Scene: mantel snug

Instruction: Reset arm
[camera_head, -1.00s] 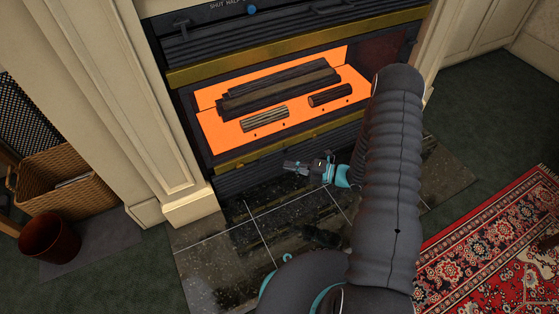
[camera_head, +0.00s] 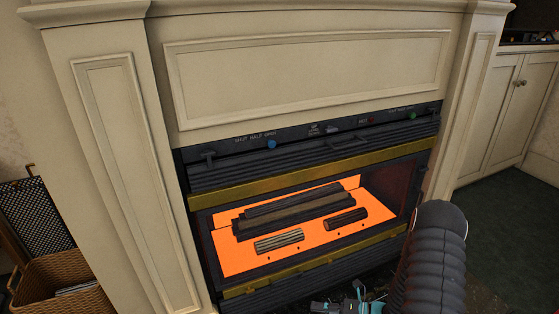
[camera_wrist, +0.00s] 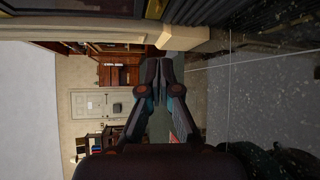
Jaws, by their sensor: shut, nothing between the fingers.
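My gripper (camera_head: 325,306) shows at the bottom edge of the head view, low in front of the fireplace, partly cut off by the frame. In the wrist view my gripper (camera_wrist: 158,82) points away from the camera with its two fingers together and nothing between them. My dark ribbed arm rises at the lower right of the head view. The fireplace (camera_head: 320,175) has a glowing orange bed (camera_head: 235,258) with dark logs (camera_head: 300,208) and a lighter, striped log (camera_head: 279,241) on it. The gripper is apart from the logs.
A control panel with a blue knob (camera_head: 271,144) and a green knob (camera_head: 411,115) runs above the firebox. A wicker basket (camera_head: 60,280) stands at the left. Pale cabinets (camera_head: 510,110) stand at the right. A door (camera_wrist: 100,105) shows across the room in the wrist view.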

